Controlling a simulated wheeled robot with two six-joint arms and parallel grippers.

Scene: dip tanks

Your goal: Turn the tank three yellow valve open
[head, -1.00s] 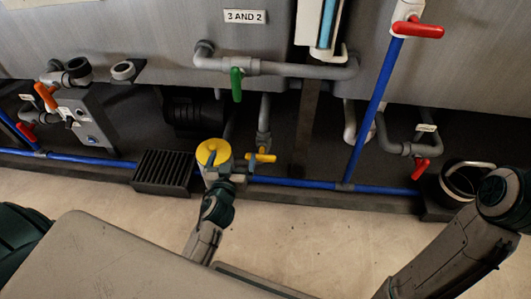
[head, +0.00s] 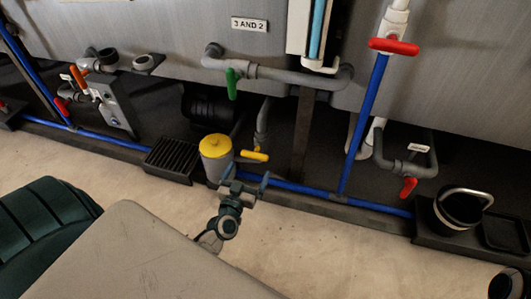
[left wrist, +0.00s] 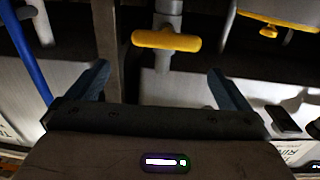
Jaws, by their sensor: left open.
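The yellow valve handle (head: 254,156) sits low on a grey vertical pipe under the tank wall, just right of a yellow-topped canister. In the left wrist view the yellow handle (left wrist: 166,40) lies crosswise to its grey pipe, ahead of the fingers. My left gripper (head: 247,180) is open and empty, a little below and in front of the handle, apart from it. In the left wrist view its two fingers (left wrist: 158,75) stand wide apart on either side of the handle's line.
The canister (head: 216,165) stands close left of the valve. A blue pipe (head: 300,187) runs low behind my gripper. A green valve handle (head: 231,84) hangs above, and a red one (head: 408,187) is at right. A black bucket (head: 459,208) stands far right. The floor in front is clear.

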